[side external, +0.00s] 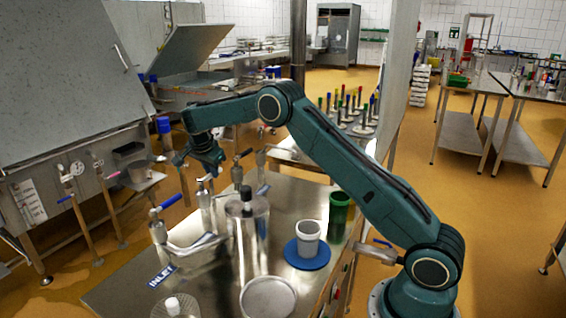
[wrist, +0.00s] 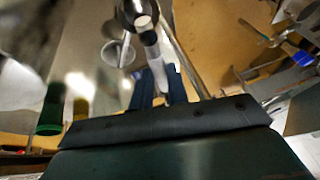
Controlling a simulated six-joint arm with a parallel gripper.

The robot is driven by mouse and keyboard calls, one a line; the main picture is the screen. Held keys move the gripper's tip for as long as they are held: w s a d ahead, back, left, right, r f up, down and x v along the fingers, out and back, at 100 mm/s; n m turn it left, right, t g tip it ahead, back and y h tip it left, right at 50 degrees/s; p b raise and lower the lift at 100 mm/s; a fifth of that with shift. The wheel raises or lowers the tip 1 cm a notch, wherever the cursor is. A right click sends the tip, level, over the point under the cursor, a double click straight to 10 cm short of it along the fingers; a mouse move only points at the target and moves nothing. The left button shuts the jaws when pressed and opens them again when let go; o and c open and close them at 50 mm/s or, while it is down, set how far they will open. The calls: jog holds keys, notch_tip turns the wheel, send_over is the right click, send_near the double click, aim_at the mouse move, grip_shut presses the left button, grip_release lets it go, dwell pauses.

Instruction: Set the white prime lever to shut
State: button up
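The white prime lever (side external: 204,180) sits on top of a metal valve on the steel bench, just below my gripper (side external: 203,170) in the side view. In the wrist view the white lever (wrist: 150,45) runs down from a round metal fitting toward my gripper (wrist: 160,90). The dark fingers stand on either side of the lever's near end. I cannot tell whether they touch it or how far apart they are. The lower part of the valve is partly hidden by other pipework.
A blue-handled lever (side external: 169,202) is close by on the left, above the INLET label (side external: 161,276). A steel canister (side external: 248,235) stands in front. A white cup (side external: 308,238) on a blue disc (side external: 307,257) and a green cup (side external: 340,208) stand to the right.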

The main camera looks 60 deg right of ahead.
grip_shut()
jog(key=shift+s+a+m+g, duration=0.1)
jog(key=shift+s+m+g, duration=0.25)
jog(key=shift+m, duration=0.45)
jog(key=shift+s+a+m+g, duration=0.1)
jog(key=shift+s+m+g, duration=0.2)
jog(key=shift+m, duration=0.5)
jog(key=o, duration=0.8)
grip_release()
jog(key=shift+w+r, duration=0.1)
jog(key=v, duration=0.7)
jog(key=shift+a+r, duration=0.1)
jog(key=shift+a, duration=0.1)
